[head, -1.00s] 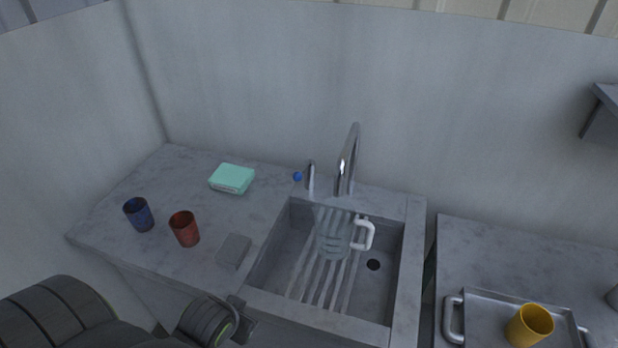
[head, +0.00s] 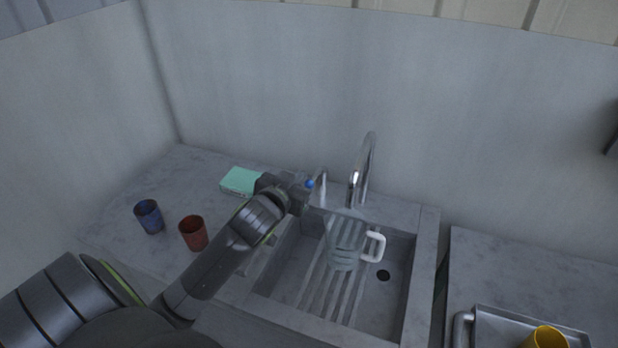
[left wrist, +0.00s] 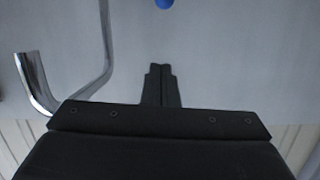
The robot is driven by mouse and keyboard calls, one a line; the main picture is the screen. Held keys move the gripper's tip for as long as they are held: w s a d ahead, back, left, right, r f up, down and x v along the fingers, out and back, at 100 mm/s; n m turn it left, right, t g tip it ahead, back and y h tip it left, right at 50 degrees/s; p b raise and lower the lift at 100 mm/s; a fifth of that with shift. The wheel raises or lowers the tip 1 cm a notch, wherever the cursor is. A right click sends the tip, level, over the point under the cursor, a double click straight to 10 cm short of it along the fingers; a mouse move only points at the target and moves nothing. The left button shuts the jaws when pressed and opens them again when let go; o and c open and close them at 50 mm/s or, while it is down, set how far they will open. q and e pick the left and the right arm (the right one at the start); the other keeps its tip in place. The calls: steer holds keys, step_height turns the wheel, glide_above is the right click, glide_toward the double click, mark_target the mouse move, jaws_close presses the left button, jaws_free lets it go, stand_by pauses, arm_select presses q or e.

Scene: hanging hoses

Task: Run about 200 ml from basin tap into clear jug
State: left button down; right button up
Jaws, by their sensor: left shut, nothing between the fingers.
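The clear jug (head: 343,240) with a white handle stands upright on the ribbed rack in the grey basin (head: 272,283), below the chrome tap spout (head: 363,165). I cannot tell whether it holds water. The tap's lever (head: 321,184) has a blue knob (head: 310,183) at its left. My left gripper (head: 303,194) is shut and empty, close beside the lever and knob; I cannot tell whether it touches them. In the left wrist view the shut fingers (left wrist: 161,84) point toward the blue knob (left wrist: 163,3) at the top edge, with the chrome spout (left wrist: 95,60) at the left. My right gripper is out of view.
A blue cup (head: 149,217) and a red cup (head: 193,233) stand on the left counter. At right, a metal tray (head: 490,325) holds a yellow cup (head: 545,338).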

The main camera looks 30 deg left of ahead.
arm_select(q)
steer(key=p, duration=0.2)
glide_above(309, 184)
steer(key=w, duration=0.2)
step_height(309, 184, down, 2)
steer(key=shift+s+f, duration=0.1)
steer(key=shift+f, duration=0.05)
steer(key=f, duration=0.1)
steer(key=s+f+p, duration=0.1)
steer(key=shift+f, duration=0.35)
steer(key=shift+s+f+p, duration=0.3)
steer(key=shift+s+f, duration=0.15)
steer(key=shift+w, duration=0.1)
steer(key=shift+f, duration=0.1)
